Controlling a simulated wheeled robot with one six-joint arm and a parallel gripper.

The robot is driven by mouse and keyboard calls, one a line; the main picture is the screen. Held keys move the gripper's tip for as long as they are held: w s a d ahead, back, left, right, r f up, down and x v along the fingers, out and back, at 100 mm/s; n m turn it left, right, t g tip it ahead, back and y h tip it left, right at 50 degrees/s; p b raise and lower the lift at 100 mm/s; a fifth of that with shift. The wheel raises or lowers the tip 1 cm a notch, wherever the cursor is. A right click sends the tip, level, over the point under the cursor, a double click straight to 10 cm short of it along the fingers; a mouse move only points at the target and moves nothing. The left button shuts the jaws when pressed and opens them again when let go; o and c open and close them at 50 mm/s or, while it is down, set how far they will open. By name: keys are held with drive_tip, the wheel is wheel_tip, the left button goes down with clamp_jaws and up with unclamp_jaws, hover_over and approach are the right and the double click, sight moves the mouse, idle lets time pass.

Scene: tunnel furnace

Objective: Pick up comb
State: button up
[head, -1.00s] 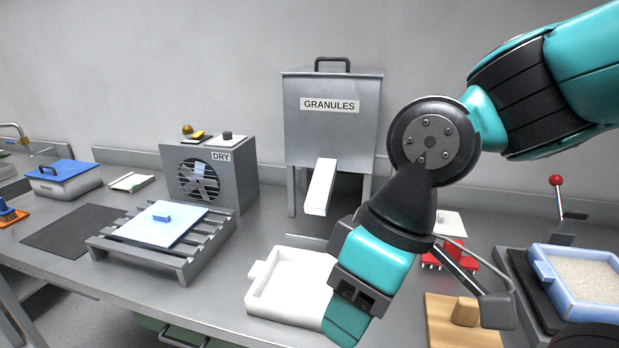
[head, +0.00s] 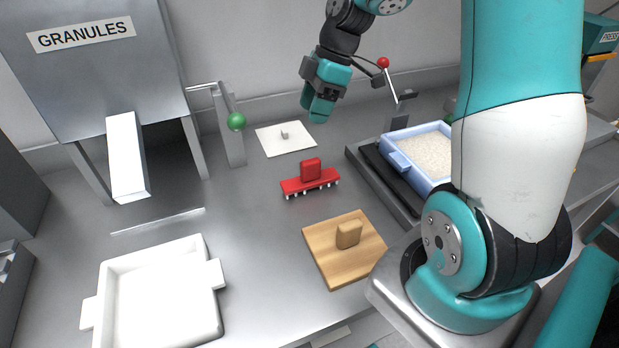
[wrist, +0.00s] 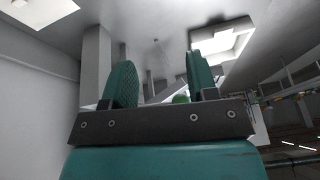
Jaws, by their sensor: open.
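The comb (head: 310,182) is red, with an upright block handle and a row of pale teeth along its underside. It stands on the grey bench in the middle of the head view. My gripper (head: 318,116) is above and behind the comb in the head view, pointing down and clear of it. In the wrist view my gripper (wrist: 158,85) shows two teal fingers apart, with nothing between them close by. The comb does not show in the wrist view.
A wooden block with a handle (head: 322,266) lies in front of the comb. A white plate (head: 266,146) lies behind it. A blue tray of granules (head: 395,138) is at right, a white tray (head: 100,290) at front left. A green-knobbed lever (head: 236,121) stands near the granules hopper (head: 60,75).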

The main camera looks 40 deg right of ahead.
drive_tip(key=n, duration=0.1)
approach(312, 160)
drive_tip(key=p+x, duration=0.2)
drive_tip(key=x, duration=0.5)
drive_tip(key=shift+s+f, duration=0.1)
drive_tip(key=shift+f, duration=0.05)
drive_tip(key=shift+p+x, duration=1.2)
drive_tip(key=shift+x, duration=1.7)
clamp_jaws()
